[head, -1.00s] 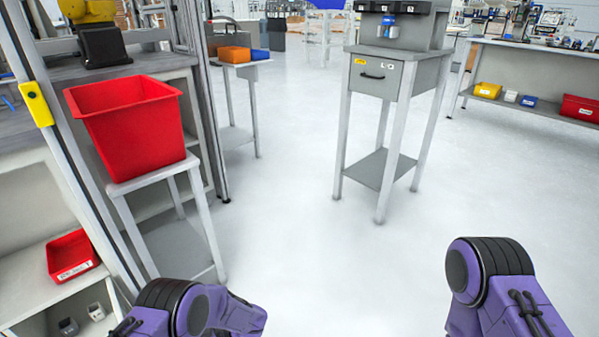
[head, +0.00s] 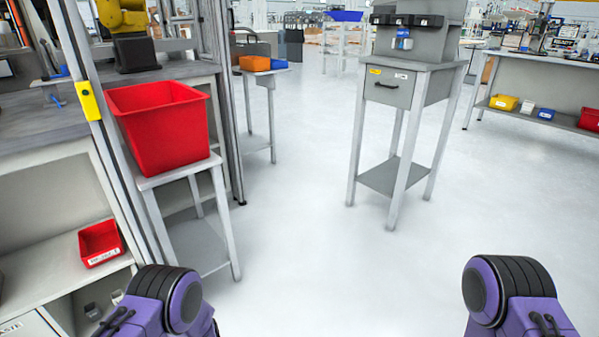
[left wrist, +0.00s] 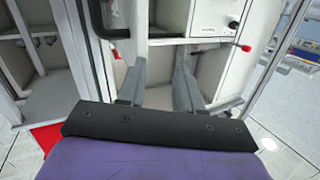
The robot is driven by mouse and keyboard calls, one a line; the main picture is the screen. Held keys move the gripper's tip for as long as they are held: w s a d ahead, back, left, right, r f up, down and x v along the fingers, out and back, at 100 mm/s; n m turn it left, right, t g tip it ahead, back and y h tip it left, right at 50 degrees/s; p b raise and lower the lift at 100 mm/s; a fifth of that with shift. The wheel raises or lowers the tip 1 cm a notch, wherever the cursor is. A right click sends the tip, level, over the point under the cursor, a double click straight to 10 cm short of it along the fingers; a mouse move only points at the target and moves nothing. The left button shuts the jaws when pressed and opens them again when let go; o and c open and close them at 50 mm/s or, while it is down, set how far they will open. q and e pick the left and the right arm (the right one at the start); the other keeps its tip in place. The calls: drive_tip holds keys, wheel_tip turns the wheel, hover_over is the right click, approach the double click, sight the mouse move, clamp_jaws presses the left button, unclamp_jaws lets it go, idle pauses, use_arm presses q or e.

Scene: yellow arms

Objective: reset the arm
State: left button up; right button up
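My two purple arms show at the bottom of the head view, the left arm (head: 165,302) at the lower left and the right arm (head: 512,295) at the lower right. Neither gripper shows in the head view. In the left wrist view my left gripper (left wrist: 158,82) has its two grey fingers apart, with nothing visible between them. It points toward a white cabinet (left wrist: 207,18) with a red-tipped handle. My right gripper is out of view.
A red bin (head: 163,130) stands on a small grey stand (head: 226,222) at the left, beside a shelf frame. A grey drawer table (head: 402,90) stands ahead. A workbench (head: 545,62) is at the far right. The white floor (head: 310,235) between them is clear.

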use_arm(q)
drive_tip(key=s+d+f+m+g+h, duration=0.25)
drive_tip(key=s+h, duration=0.35)
drive_tip(key=s, duration=0.4)
drive_tip(key=s+d+f+m+g+h, duration=0.1)
drive_tip(key=s+d+f+m+h, duration=0.25)
drive_tip(key=s+h, duration=0.45)
drive_tip(key=s+d+f+y+b, duration=0.15)
drive_tip(key=s+f+b, duration=0.25)
drive_tip(key=f+b, duration=0.55)
wheel_tip(320, 180, up, 38)
drive_tip(key=p, duration=3.6)
drive_tip(key=shift+w+a+f+n+p, duration=0.15)
drive_tip(key=shift+w+a+n+p, duration=0.05)
drive_tip(key=shift+w+n+p, duration=0.15)
